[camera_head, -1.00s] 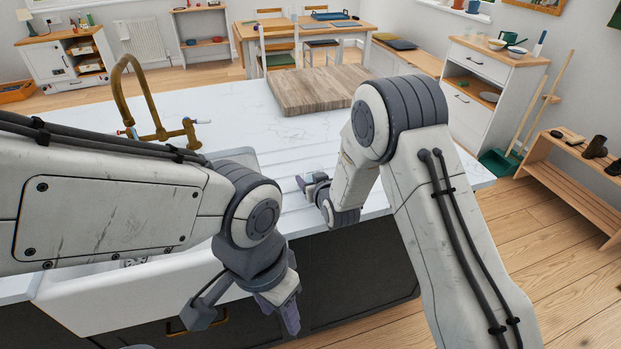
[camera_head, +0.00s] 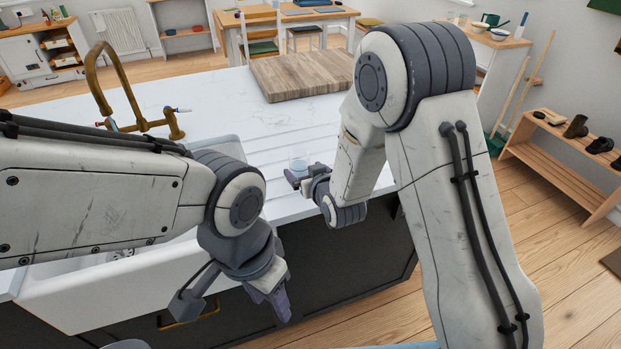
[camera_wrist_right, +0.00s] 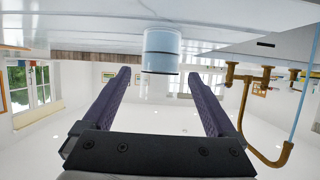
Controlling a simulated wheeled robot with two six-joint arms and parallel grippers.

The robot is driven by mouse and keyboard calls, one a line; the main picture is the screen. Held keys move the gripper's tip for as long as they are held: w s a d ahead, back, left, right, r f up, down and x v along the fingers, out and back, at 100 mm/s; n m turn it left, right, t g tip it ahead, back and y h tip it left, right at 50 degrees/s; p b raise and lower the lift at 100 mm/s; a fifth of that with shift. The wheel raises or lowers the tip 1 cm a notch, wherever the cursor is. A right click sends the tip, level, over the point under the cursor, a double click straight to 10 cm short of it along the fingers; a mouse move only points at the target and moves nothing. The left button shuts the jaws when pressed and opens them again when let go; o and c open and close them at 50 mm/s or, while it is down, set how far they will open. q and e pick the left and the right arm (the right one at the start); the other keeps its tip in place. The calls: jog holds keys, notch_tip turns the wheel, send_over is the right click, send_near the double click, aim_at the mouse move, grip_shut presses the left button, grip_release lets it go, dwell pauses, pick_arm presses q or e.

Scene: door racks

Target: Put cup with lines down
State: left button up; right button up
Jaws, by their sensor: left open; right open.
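The cup with lines (camera_head: 298,160) is small and pale blue. It stands on the white counter, on the grooved part right of the sink. In the right wrist view, which is upside down, the cup (camera_wrist_right: 161,52) has dark bands and is beyond the fingertips, apart from them. My right gripper (camera_head: 300,181) is open and empty, just on the near side of the cup; its two fingers (camera_wrist_right: 158,76) are spread in the wrist view. My left gripper (camera_head: 275,300) is open and empty, pointing down in front of the dark cabinet, below the counter edge.
The white sink (camera_head: 130,285) and brass tap (camera_head: 125,110) are left of the cup. A wooden board (camera_head: 300,75) lies farther back on the counter (camera_head: 215,95). Clear counter lies between the board and the cup. A shoe rack (camera_head: 560,165) stands at the right.

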jog(key=v, duration=0.5)
jog(key=s+d+r+n+g+h, duration=0.1)
jog(key=s+g, duration=0.5)
jog(key=s, duration=0.9)
jog(key=s+r+n+g+h, duration=0.2)
jog(key=s+g, duration=0.5)
jog(key=s, duration=0.9)
jog(key=shift+d+r+n, duration=0.4)
jog(key=shift+r, duration=0.25)
jog(key=shift+s, duration=0.1)
